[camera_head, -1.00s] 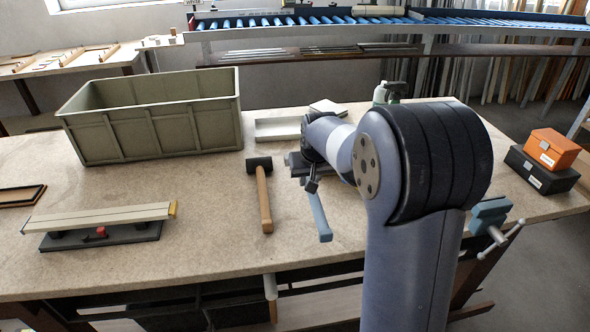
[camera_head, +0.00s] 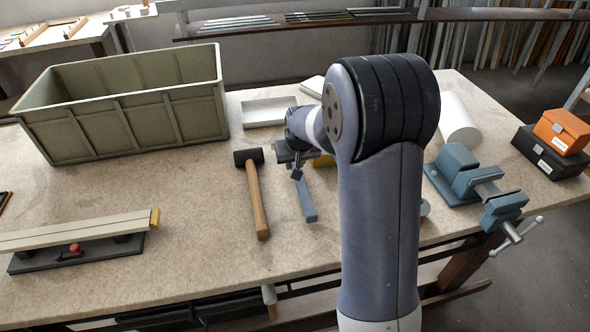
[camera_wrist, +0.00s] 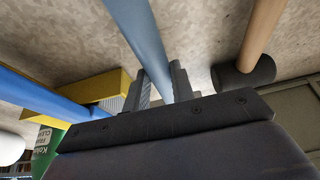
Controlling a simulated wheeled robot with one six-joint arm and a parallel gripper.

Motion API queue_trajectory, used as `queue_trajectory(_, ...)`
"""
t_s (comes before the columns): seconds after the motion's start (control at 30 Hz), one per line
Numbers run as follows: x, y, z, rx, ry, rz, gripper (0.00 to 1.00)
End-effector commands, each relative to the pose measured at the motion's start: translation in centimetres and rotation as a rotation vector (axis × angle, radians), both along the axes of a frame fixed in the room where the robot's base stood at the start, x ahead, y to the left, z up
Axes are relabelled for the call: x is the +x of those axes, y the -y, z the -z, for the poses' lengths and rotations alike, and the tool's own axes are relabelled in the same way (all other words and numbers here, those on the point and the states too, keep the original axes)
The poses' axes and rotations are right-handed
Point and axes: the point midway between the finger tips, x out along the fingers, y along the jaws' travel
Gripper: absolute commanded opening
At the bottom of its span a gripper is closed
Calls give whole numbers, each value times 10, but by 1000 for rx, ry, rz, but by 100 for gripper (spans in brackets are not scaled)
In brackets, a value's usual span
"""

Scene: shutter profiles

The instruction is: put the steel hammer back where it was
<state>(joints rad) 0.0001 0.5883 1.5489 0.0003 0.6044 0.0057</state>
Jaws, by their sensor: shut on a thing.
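My gripper (camera_head: 297,172) is shut on a blue handle, which I take for the steel hammer (camera_head: 306,203). The handle points toward the table's front edge in the head view. In the wrist view, the blue handle (camera_wrist: 140,35) runs between the two fingers (camera_wrist: 160,88). The hammer's head is hidden. I cannot tell whether the hammer touches the table. To its left, apart from it, lies a mallet (camera_head: 256,200) with a black head and wooden handle. The mallet also shows at the right of the wrist view (camera_wrist: 262,38).
A large grey-green crate (camera_head: 130,120) stands at the back left, with a white tray (camera_head: 262,122) beside it. A blue vise (camera_head: 465,172) sits at the right edge, near orange and black boxes (camera_head: 560,132). A pale profile (camera_head: 70,232) lies front left. A yellow block (camera_wrist: 85,88) is close by.

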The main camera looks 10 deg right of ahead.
Motion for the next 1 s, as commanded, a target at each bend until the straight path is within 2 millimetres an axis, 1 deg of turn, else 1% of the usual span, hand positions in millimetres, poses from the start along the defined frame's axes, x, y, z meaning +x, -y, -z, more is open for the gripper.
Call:
queue_trajectory(0.03, -1, 0, 8, 0, -4, 0, 0)
queue_trajectory(0.1, 0, 0, 18, 0, -3, 0, 0)
queue_trajectory(0.2, 0, 0, 28, 0, -1, 0, 0)
queue_trajectory(0.57, 0, 0, 33, 0, 1, 0, 0)
queue_trajectory(0.6, 0, 0, 33, 0, -2, 0, 25)
queue_trajectory(0.83, -1, 0, 33, 0, -2, 0, 44)
queue_trajectory(0.87, -1, 0, 33, 0, -2, 0, 45)
queue_trajectory(1.0, -1, 0, 33, 0, -2, 0, 45)
